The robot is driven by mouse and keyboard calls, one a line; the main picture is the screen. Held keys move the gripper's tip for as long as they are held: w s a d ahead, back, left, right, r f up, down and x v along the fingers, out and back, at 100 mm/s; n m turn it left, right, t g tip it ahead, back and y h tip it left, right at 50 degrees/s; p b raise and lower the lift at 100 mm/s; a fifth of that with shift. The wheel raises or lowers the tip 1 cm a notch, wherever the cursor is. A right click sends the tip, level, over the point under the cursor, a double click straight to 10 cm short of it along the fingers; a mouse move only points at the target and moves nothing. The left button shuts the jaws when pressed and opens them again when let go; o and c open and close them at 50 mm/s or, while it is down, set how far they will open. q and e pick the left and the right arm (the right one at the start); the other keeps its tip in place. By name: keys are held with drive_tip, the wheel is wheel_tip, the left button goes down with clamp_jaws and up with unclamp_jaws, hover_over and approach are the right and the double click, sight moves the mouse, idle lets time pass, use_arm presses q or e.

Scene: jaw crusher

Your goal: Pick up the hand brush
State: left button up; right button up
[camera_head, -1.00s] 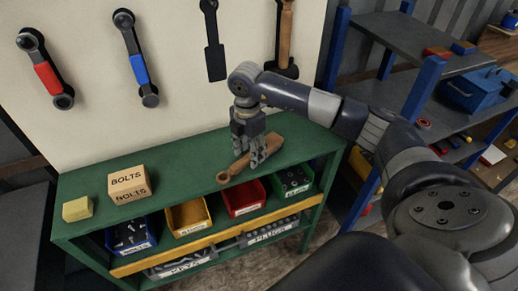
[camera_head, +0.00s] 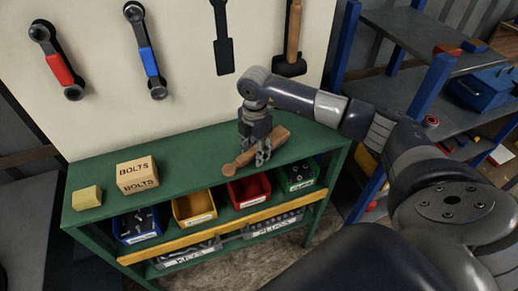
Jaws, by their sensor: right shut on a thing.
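The hand brush (camera_head: 276,138), a wooden-coloured tool with a rounded handle end toward the lower left, is at the right part of the green bench top (camera_head: 200,158). My right gripper (camera_head: 254,157) points down over it, with its fingers around its middle, shut on it. Whether the brush touches the bench top or is slightly above it, I cannot tell. The fingers hide part of the brush, and its bristles are not visible. My left gripper is not in view.
A BOLTS box (camera_head: 137,175) and a yellow block (camera_head: 87,197) stand on the bench's left part. Wrenches, including a red one (camera_head: 58,66) and a blue one (camera_head: 148,60), hang on the wall panel. Bins (camera_head: 194,206) fill the shelf below. A blue-post shelf (camera_head: 430,85) stands right.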

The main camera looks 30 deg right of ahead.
sight(255, 152)
drive_tip(key=shift+r+b, duration=0.55)
drive_tip(key=shift+r, duration=0.05)
drive_tip(key=shift+s+a+r+b, duration=0.25)
drive_tip(key=shift+r+b, duration=0.15)
drive_tip(key=shift+r, duration=0.05)
drive_tip(key=shift+s+a+r+b, duration=0.2)
drive_tip(key=shift+r+b, duration=0.2)
drive_tip(key=shift+r, duration=0.05)
drive_tip(key=s+a+r+b, duration=0.1)
drive_tip(key=s+a+b, duration=0.3)
drive_tip(key=s+a, duration=0.6)
drive_tip(key=shift+s+r, duration=0.4)
drive_tip(key=shift+s, duration=0.1)
